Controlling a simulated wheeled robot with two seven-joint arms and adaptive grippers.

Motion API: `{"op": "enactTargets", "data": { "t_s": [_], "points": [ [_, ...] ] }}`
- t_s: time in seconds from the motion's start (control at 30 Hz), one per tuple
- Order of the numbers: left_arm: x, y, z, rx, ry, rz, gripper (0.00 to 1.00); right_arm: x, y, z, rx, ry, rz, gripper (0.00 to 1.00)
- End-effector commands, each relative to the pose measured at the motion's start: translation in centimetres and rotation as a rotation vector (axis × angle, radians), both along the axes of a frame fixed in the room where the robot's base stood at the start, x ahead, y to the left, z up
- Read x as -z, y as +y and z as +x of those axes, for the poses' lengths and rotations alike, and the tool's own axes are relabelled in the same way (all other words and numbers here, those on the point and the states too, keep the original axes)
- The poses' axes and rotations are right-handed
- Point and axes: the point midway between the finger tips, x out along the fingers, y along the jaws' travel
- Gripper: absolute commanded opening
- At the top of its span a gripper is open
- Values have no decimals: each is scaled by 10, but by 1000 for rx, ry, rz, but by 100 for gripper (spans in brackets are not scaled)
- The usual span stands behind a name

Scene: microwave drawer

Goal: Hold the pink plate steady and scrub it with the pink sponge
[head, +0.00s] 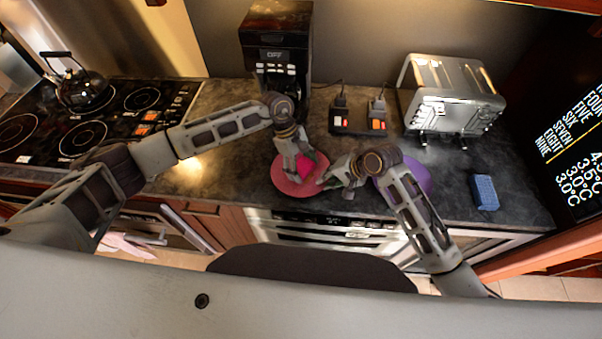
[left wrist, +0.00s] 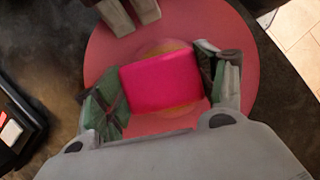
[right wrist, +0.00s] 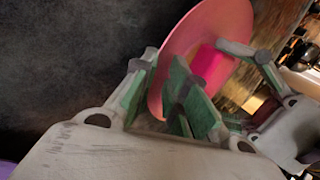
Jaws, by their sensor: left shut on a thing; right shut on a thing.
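The pink plate (head: 284,185) lies on the dark counter near its front edge. The bright pink sponge (head: 308,162) is over the plate. My left gripper (head: 297,168) is shut on the sponge; in the left wrist view the sponge (left wrist: 162,83) sits between the fingers, over the plate's middle (left wrist: 235,45). Whether it touches the plate is hard to tell. My right gripper (head: 325,182) is shut on the plate's right rim; in the right wrist view the rim (right wrist: 158,90) runs between the fingers, and part of the sponge (right wrist: 208,66) shows beyond.
A purple plate (head: 418,178) lies to the right, partly behind my right arm. A blue sponge (head: 485,192) is further right. A coffee maker (head: 277,40), a toaster (head: 450,95) and a socket block (head: 357,120) stand behind. The stove (head: 100,115) is at left.

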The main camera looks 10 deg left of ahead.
Motion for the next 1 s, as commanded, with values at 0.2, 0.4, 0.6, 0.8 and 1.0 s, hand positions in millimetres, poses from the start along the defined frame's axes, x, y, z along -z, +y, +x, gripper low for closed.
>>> {"op": "enactTargets", "data": {
  "t_s": [0.2,0.4,0.6,0.8,1.0],
  "points": [
    [3,6,-10,1,5,5,52,1,2,-2,-5,4,3,0],
    [2,9,-16,3,8,4,52,1,1,-1,-2,3,0,0],
    [1,9,-16,3,8,5,52,2,0,0,0,2,-1,0],
    [1,9,-16,3,8,4,85,2,-1,0,1,1,-3,0],
    [0,9,-16,3,6,3,85,2,-1,0,2,1,-4,0]
  ]
}}
